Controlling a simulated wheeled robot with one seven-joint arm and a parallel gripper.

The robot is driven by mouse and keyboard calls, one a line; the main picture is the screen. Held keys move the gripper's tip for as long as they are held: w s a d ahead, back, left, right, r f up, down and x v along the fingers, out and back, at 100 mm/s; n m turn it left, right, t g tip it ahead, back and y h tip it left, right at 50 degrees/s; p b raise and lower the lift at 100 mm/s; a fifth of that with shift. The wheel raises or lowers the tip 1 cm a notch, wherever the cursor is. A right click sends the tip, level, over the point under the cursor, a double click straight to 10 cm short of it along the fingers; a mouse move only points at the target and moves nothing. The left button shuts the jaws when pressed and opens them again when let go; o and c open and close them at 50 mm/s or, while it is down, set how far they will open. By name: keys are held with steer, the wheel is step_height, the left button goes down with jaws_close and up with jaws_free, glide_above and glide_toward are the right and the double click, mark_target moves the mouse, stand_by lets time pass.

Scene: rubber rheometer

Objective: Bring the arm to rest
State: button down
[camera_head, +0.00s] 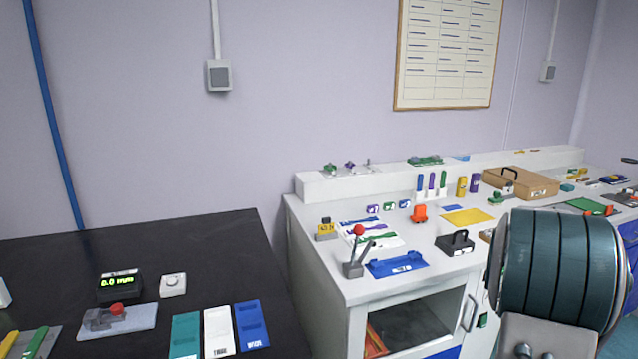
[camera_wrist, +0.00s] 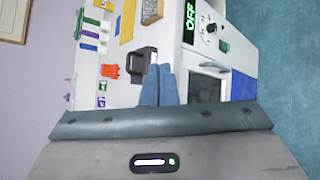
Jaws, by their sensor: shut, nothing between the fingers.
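My gripper (camera_wrist: 159,72) shows in the wrist view, its two blue-grey fingers side by side and touching, with nothing between them. It points out over the white bench (camera_wrist: 125,42), which appears turned on its side there. The fingers overlap the view of a black handled block (camera_wrist: 138,62); I cannot tell how far apart they are. In the head view a thick teal link of my arm (camera_head: 560,268) stands at the lower right, in front of the bench. My fingers are hidden in that view.
The white bench (camera_head: 318,270) holds an orange block (camera_head: 419,214), a blue tray (camera_head: 397,265), a brown case (camera_head: 520,184) and several small items. A black table (camera_head: 190,235) at left carries a gauge (camera_head: 120,287) and coloured cards. An instrument panel reading OFF (camera_wrist: 190,22) shows in the wrist view.

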steer(key=s+a+r+m+g+y+p, duration=0.1)
steer(key=s+a+r+m+g+p, duration=0.15)
steer(key=s+a+m, duration=0.5)
steer(key=s+a+r+m+g+p, duration=0.1)
steer(key=s+a+r+m, duration=0.3)
steer(key=a, duration=0.7)
steer(key=s+a+f+m+g+y+p, duration=0.1)
steer(key=s+a+m, duration=0.3)
steer(key=s+a, duration=0.4)
steer(key=s+a+f+m+g+y+p, duration=0.2)
steer(key=s+a+f+m+g+y, duration=0.1)
steer(key=s+a, duration=0.6)
steer(key=s+m+y, duration=0.1)
steer(key=s, duration=0.2)
steer(key=shift+s+f, duration=0.15)
steer(key=shift+s, duration=0.15)
